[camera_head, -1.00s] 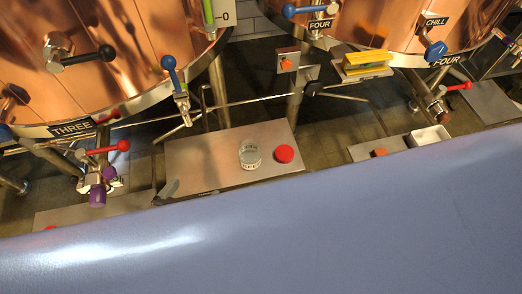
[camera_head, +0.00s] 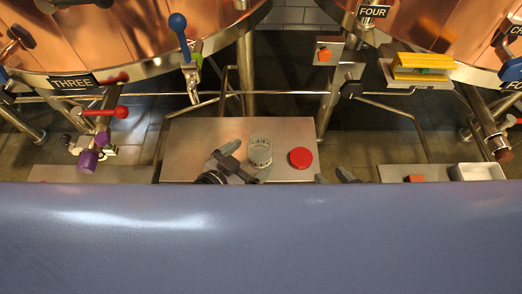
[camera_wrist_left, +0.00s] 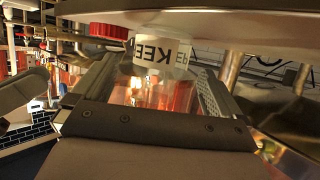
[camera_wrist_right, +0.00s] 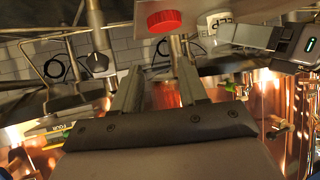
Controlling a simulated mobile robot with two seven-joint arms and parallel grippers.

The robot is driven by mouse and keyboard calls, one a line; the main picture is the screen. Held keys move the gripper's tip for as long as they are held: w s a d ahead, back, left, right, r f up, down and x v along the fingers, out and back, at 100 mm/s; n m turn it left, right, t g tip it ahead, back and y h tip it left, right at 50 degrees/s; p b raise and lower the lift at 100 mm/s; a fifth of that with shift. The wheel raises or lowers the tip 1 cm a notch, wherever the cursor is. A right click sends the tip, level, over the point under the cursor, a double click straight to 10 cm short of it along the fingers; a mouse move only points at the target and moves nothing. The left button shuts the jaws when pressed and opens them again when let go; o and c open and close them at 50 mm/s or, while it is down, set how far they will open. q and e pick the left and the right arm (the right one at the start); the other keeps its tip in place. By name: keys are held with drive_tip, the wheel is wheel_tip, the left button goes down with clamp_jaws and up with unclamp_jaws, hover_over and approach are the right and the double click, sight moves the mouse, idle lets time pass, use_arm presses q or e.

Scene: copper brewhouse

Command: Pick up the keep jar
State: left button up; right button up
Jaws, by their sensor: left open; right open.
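The keep jar (camera_head: 260,153) is a clear, round jar with a white lettered band, standing on a steel shelf (camera_head: 200,130). My left gripper (camera_head: 247,160) is open beside it at its lower left. In the left wrist view the jar (camera_wrist_left: 165,50), with "KEEP" on its label, appears between the finger ends; I cannot tell whether they touch it. My right gripper (camera_head: 333,177) is open and empty, low at the shelf's right edge and partly hidden by the blue surface. The right wrist view also shows the jar (camera_wrist_right: 214,24), beside my left gripper (camera_wrist_right: 268,40).
A round red lid (camera_head: 301,158) lies right of the jar; the right wrist view shows it ahead of my right fingers. A white tray (camera_head: 478,172) and orange block (camera_head: 415,179) are further right. A purple-capped valve (camera_head: 90,158) stands left. Copper vessels rise behind.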

sight(251, 158)
use_arm(q)
drive_tip(key=b+x, duration=0.1)
drive_tip(key=x, duration=0.2)
drive_tip(key=shift+w+d+f, duration=0.2)
drive_tip(key=shift+w, duration=0.1)
drive_tip(key=shift+w+d, duration=0.1)
drive_tip(key=shift+w, duration=0.05)
drive_tip(key=c, duration=1.1)
drive_tip(key=shift+o, duration=0.2)
use_arm(e)
drive_tip(key=shift+w+a+r+y, duration=0.15)
drive_tip(key=shift+w+a+y, duration=0.15)
drive_tip(key=shift+a, duration=0.25)
use_arm(q)
drive_tip(key=shift+r, duration=0.1)
